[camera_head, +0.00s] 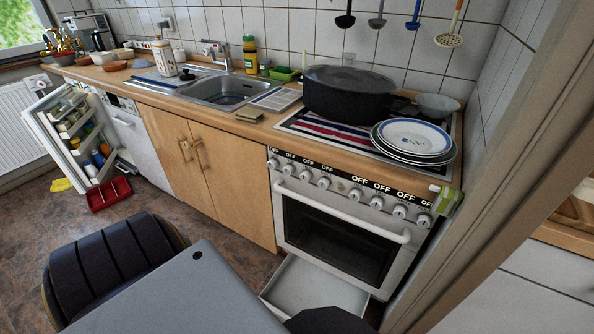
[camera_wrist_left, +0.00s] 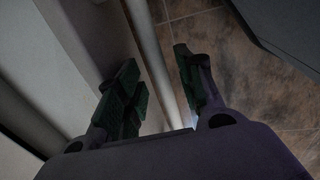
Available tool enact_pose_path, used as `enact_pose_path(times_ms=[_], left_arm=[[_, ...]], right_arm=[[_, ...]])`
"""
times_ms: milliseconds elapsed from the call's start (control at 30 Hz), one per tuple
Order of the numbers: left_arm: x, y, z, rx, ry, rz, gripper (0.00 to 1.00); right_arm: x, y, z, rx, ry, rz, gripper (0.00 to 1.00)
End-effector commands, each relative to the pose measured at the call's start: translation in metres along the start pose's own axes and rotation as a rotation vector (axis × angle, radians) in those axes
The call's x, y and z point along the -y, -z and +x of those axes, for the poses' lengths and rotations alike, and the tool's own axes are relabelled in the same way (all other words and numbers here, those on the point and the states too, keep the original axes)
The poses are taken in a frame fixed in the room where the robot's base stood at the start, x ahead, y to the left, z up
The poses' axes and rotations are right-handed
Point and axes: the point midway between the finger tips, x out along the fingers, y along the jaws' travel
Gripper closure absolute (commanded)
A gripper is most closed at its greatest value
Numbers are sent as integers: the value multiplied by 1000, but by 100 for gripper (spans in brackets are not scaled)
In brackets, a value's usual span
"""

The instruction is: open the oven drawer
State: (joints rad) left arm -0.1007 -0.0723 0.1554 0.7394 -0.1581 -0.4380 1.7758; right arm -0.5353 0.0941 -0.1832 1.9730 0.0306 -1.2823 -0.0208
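The oven (camera_head: 340,225) stands right of centre in the head view, with its door shut and its horizontal handle (camera_head: 335,208) across the top. Below the door, the white oven drawer (camera_head: 315,288) stands pulled out, and its visible interior looks empty. Its front part is hidden behind dark and grey shapes in the foreground. In the left wrist view, my left gripper (camera_wrist_left: 158,75) has its green-padded fingers apart. A pale, narrow edge (camera_wrist_left: 150,50) runs between them, with gaps at the fingers; I cannot tell for sure that it is the drawer's. My right gripper is not in view.
A large black pot (camera_head: 348,95) and stacked plates (camera_head: 413,140) stand on the stove. The wooden cabinet (camera_head: 215,170) is left of the oven. A fridge door (camera_head: 75,135) stands open at far left. A door frame (camera_head: 500,160) closes off the right side.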

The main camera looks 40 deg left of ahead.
Motion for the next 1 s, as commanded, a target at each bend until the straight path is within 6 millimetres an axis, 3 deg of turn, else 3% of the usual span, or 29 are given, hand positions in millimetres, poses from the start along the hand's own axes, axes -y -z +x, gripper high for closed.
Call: enact_pose_path(times_ms=[367, 1000], left_arm=[[-8, 2, 2, -2, -3, 1, 63], [-76, 2, 16, -2, -5, 0, 63]], right_arm=[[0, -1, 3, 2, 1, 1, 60], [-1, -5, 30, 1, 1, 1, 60]])
